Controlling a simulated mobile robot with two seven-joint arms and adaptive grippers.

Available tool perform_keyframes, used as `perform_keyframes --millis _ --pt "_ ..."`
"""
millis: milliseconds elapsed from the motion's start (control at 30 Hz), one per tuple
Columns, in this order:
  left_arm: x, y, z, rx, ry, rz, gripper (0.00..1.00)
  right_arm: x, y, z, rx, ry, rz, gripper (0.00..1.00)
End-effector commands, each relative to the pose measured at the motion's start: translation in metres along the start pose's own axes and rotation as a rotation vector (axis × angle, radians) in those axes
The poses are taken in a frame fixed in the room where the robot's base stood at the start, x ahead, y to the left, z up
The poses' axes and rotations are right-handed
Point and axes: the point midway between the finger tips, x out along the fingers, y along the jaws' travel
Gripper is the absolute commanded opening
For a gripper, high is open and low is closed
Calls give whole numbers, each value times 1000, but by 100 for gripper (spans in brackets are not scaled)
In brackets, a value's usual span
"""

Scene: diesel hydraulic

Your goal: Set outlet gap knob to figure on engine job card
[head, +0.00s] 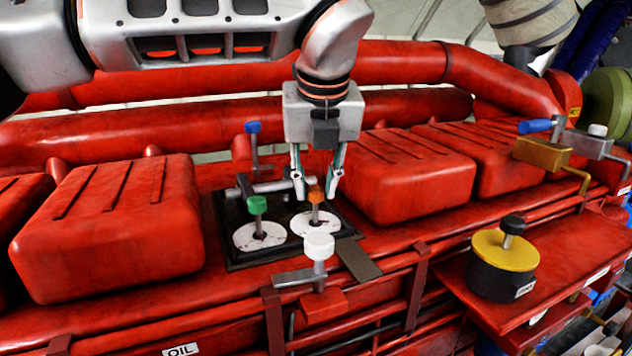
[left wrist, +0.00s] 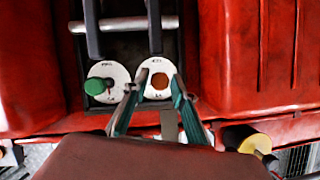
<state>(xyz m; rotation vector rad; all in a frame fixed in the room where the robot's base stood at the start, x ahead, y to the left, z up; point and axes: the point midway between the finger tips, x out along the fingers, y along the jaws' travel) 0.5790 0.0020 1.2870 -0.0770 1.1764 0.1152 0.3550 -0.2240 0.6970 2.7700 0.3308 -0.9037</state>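An orange-topped knob (head: 316,194) stands on a white dial (head: 301,222) in a black tray-like panel (head: 240,262) on the red engine. A green-topped knob (head: 257,205) stands on another white dial (head: 259,236) to its left. My left gripper (head: 317,200) points down, its fingers apart on either side of the orange knob. The left wrist view shows the orange knob (left wrist: 160,81) between the fingertips, with no clear contact. The green knob (left wrist: 95,87) is left of them. The dial markings are too small to read. I cannot make out a job card. My right gripper is not in view.
A white-topped handle (head: 319,246) stands in front of the panel, and a blue-topped one (head: 253,128) behind it. Red covers (head: 115,225) flank the panel. A yellow-and-black knob (head: 505,250) sits on a red shelf at right. A blue-handled valve (head: 536,127) is farther right.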

Motion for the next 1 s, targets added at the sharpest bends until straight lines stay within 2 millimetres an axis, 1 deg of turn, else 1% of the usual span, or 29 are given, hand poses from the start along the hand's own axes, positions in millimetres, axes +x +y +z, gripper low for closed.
perform_keyframes --millis 33,67,367,533,767,1000 --pt "0 0 0 0 0 0 8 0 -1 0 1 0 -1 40" --pt "0 0 0 0 0 0 0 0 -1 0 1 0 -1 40" --pt "0 0 0 11 0 -6 0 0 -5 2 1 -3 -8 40" --pt "0 1 0 59 1 -27 0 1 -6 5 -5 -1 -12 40" --pt "0 2 0 206 0 -89 0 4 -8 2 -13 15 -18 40" --pt "-1 3 1 415 -1 -175 0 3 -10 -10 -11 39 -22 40"
